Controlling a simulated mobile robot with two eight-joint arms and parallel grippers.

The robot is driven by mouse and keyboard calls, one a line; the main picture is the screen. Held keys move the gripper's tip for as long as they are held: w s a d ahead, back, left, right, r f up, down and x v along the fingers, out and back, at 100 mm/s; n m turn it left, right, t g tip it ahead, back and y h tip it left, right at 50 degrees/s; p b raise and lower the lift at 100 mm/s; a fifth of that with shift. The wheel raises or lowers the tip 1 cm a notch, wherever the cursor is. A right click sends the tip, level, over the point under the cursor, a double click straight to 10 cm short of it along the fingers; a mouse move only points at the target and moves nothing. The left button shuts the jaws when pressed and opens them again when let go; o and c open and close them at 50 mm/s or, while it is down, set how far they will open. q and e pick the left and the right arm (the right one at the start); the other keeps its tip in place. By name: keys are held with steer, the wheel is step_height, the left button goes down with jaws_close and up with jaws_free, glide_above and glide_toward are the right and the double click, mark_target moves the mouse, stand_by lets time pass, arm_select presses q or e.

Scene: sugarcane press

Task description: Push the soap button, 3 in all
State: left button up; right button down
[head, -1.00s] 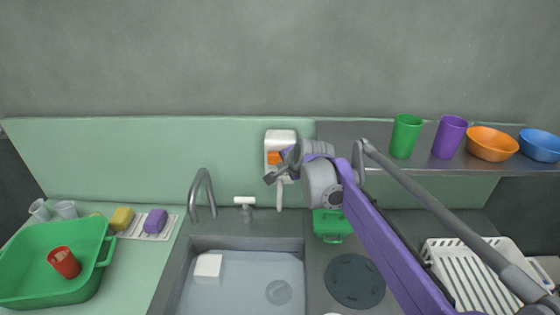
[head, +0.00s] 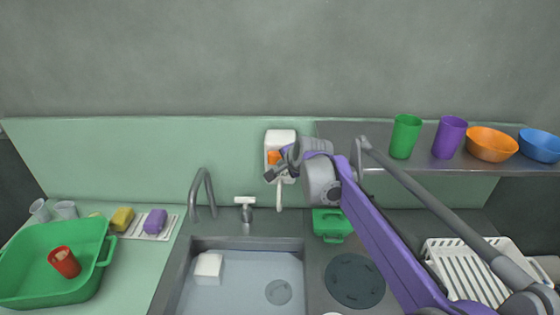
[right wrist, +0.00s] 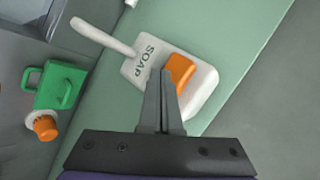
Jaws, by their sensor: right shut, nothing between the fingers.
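The white soap dispenser (head: 280,137) is mounted on the green back wall above the sink, with a spout hanging below it. Its orange button (head: 273,158) is on its front, partly covered by my right gripper in the head view. In the right wrist view the dispenser (right wrist: 204,97) shows the word SOAP beside the orange button (right wrist: 181,69). My right gripper (right wrist: 162,75) is shut and empty, with its fingertips at the button's edge. I cannot tell whether they touch it. In the head view this gripper (head: 271,174) is in front of the dispenser. My left gripper is out of view.
A faucet (head: 203,190) and the sink (head: 240,256) are below left. A shelf (head: 343,131) with cups and bowls is to the right. A green tub (head: 50,285) is at far left.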

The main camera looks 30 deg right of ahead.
steer(key=shift+w+d, duration=0.35)
steer(key=shift+w, duration=0.25)
stand_by(0.6)
stand_by(0.3)
steer(key=shift+s+a, duration=0.3)
steer(key=shift+s, duration=0.25)
steer(key=shift+s+a, duration=0.3)
steer(key=shift+s, duration=0.2)
steer(key=shift+s+a, duration=0.45)
steer(key=shift+s, duration=0.25)
steer(key=shift+s+a, duration=0.45)
steer(key=shift+s, duration=0.25)
steer(key=shift+s+a, duration=0.45)
steer(key=shift+s, duration=0.25)
steer(key=shift+s, duration=0.1)
stand_by(0.7)
steer(key=s+a, duration=0.2)
steer(key=s, duration=0.1)
steer(key=shift+w+d, duration=0.1)
